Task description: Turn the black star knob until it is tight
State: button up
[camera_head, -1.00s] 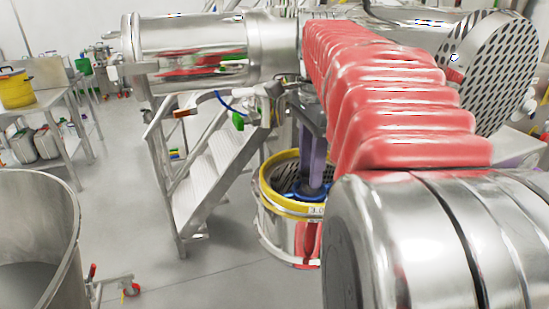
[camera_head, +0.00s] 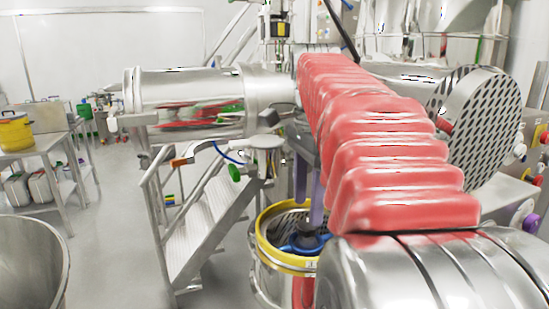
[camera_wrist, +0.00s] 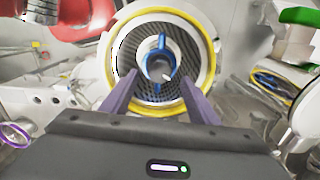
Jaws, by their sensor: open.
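A round steel sieve with a yellow rim (camera_head: 262,222) stands low beyond my arm, and the wrist view shows its yellow rim (camera_wrist: 116,60) and perforated inside. A blue fitting (camera_wrist: 161,43) sits at its centre around a dark grey middle piece (camera_wrist: 161,68). This piece may be the black star knob, but its lobes cannot be made out. In the head view the dark piece (camera_head: 311,234) sits above the blue ring. My gripper (camera_wrist: 160,78) points at the fitting, its purple fingers apart on either side in the picture, with nothing seen between them. Contact cannot be told.
Steel steps (camera_head: 195,215) stand left of the sieve. A perforated steel disc (camera_head: 478,125) is at right. A table with a yellow pot (camera_head: 14,132) is at far left, and a large steel vessel (camera_head: 35,262) is in the left foreground. Floor between is clear.

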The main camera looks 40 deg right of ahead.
aim_at(307, 225)
notch_tip(307, 225, up, 9)
jog(key=shift+r, duration=0.2)
dwell(0.4)
dwell(0.6)
